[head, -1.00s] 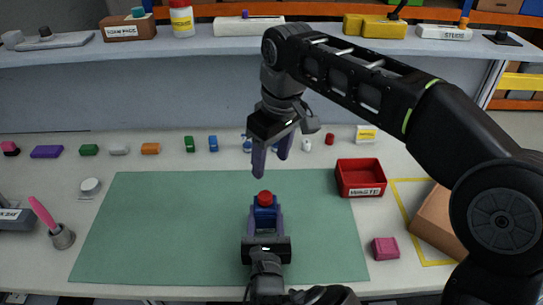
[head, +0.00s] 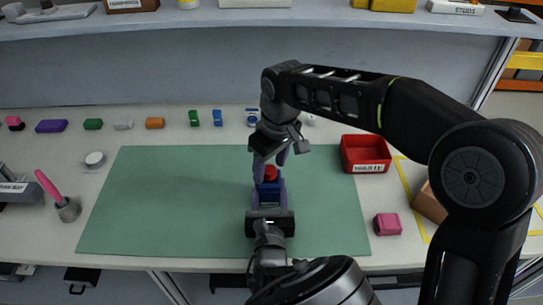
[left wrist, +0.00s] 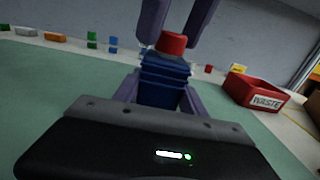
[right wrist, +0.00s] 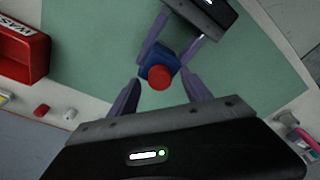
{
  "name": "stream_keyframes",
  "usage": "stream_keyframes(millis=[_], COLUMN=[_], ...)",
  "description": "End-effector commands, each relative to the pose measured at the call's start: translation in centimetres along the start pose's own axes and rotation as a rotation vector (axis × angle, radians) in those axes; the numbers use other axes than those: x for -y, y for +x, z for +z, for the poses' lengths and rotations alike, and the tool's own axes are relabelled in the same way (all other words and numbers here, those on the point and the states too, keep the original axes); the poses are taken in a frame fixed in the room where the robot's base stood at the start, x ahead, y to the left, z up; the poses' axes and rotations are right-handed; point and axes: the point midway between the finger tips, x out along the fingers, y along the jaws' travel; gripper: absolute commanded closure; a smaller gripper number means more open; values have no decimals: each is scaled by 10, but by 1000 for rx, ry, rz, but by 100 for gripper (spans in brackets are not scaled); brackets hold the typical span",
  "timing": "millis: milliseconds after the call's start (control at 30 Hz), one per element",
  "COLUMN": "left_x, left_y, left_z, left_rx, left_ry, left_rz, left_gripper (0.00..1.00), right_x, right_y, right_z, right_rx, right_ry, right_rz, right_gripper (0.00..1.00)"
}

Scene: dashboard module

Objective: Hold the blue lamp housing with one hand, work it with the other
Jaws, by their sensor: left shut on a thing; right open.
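The blue lamp housing (head: 268,190) has a red cap (head: 271,174) on top. It also shows in the left wrist view (left wrist: 163,82), upright with the cap (left wrist: 171,42) uppermost. My left gripper (head: 268,200) is shut on the housing from the near side, above the green mat. My right gripper (head: 272,164) is open, its fingers reaching down from above around the red cap. In the right wrist view the cap (right wrist: 160,78) lies just beyond and between the spread fingers (right wrist: 158,88). I cannot tell whether they touch it.
A red waste bin (head: 366,154) stands right of the green mat (head: 150,205). A pink block (head: 388,224) lies near the front right. Several small coloured parts line the back of the table. A pink-handled tool in a holder (head: 67,209) stands at left. The mat's left half is clear.

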Motion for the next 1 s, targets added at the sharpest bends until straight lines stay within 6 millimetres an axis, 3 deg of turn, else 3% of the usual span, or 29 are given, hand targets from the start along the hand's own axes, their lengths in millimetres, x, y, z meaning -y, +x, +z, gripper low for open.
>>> stream_keyframes(millis=[267,900,1000], left_x=[0,0,0], left_y=[0,0,0], left_z=[0,0,0], left_rx=[-1,-1,-1], left_ry=[0,0,0], left_rz=[0,0,0], left_gripper=[100,100,100], right_x=[0,0,0], right_y=[1,1,1], right_z=[0,0,0], right_rx=[-1,-1,-1], right_ry=[1,1,1], right_rz=[0,0,0], right_gripper=[43,95,100])
